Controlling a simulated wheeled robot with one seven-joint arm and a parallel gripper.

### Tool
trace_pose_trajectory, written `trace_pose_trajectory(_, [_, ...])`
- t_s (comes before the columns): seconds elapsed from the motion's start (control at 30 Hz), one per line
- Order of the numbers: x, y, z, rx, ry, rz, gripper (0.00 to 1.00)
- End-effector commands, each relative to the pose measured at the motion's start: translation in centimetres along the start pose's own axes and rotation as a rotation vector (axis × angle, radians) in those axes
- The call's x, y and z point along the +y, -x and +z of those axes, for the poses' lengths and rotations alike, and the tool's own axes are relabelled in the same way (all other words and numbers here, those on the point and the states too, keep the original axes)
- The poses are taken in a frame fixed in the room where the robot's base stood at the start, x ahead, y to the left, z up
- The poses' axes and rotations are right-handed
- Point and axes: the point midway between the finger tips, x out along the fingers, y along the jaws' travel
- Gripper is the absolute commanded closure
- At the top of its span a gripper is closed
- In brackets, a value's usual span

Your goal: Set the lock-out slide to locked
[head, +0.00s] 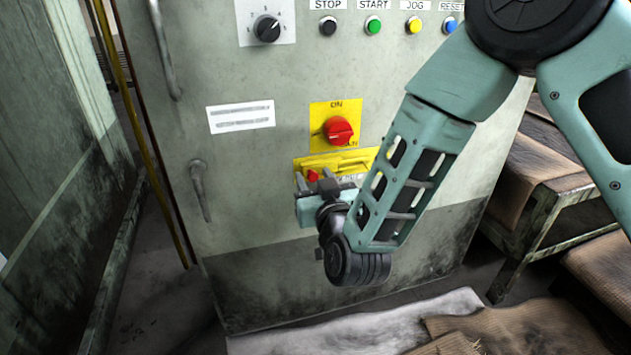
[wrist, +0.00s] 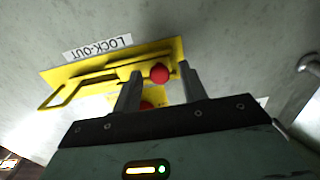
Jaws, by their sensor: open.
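The lock-out slide is on a yellow plate (head: 352,161) on the cabinet front, below the red rotary switch. Its red knob (head: 312,176) shows near the plate's left end. In the wrist view the scene is upside down, with a LOCK-OUT label (wrist: 97,46) beside the plate (wrist: 172,49). There the red knob (wrist: 159,73) is near the plate's right end. My gripper (head: 323,184) is open in front of the plate. In the wrist view its fingertips (wrist: 160,69) stand on either side of the knob, with gaps visible. Contact with the plate cannot be told.
The red rotary switch (head: 339,130) on its yellow plate is just above. Push buttons (head: 373,26) and a selector knob (head: 267,29) are higher up. A door handle (head: 200,190) is to the left. A bench (head: 540,185) stands at right.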

Motion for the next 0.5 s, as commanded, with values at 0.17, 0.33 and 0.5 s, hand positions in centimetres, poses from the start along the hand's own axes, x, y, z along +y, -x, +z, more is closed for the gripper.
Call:
trace_pose_trajectory(0.17, [0.0,0.02,-0.02,0.0,0.0,0.0,0.63])
trace_pose_trajectory(0.33, [0.0,0.03,-0.01,0.0,0.0,0.0,1.0])
trace_pose_trajectory(0.5, [0.51,0.02,0.0,0.0,0.001,0.001,1.0])
